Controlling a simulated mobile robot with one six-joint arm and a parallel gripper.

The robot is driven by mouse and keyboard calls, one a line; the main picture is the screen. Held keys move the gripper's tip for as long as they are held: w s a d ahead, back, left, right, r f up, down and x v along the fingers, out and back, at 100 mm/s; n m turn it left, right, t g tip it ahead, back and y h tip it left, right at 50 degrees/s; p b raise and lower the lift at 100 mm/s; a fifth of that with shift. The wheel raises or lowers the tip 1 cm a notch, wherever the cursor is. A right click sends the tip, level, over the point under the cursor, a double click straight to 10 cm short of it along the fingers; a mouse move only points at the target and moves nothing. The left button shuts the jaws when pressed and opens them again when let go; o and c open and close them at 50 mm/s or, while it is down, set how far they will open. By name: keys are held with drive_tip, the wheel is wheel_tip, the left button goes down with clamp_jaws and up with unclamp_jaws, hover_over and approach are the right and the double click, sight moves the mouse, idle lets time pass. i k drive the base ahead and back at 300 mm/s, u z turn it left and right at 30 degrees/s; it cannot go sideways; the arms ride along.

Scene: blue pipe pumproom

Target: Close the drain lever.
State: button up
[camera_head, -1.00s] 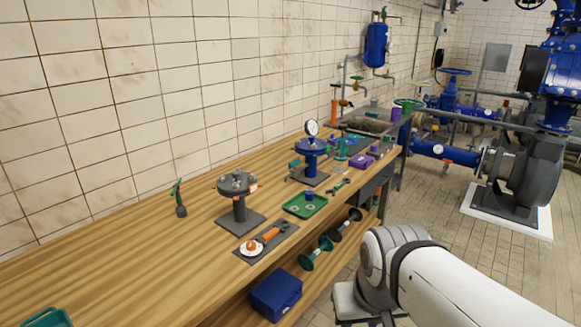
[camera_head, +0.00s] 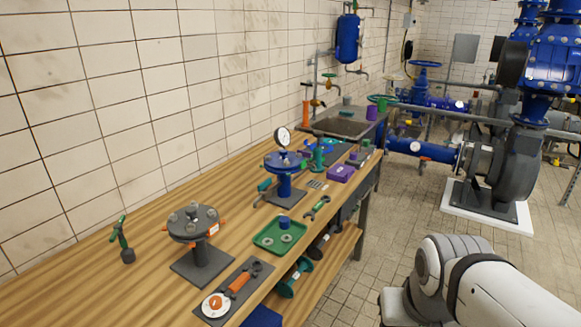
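I cannot tell for sure which part is the drain lever. A small dark fitting with a green upright handle (camera_head: 120,236) stands on the left of the wooden bench (camera_head: 70,290). A teal handle (camera_head: 264,185) sticks out at the left of the blue flanged stand with a gauge (camera_head: 284,182). An orange upright piece (camera_head: 306,106) and a tap with a yellow-green handle (camera_head: 328,82) stand by the sink (camera_head: 340,126) at the bench's far end. My white arm shows at the lower right; my gripper is not in view.
A large pump (camera_head: 512,160) on a white plinth (camera_head: 487,212) stands right. Tiled floor (camera_head: 405,200) between is clear.

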sight(263, 186)
drive_tip(key=u, duration=0.15)
drive_tip(key=i, duration=1.1)
drive_tip(key=u, duration=0.75)
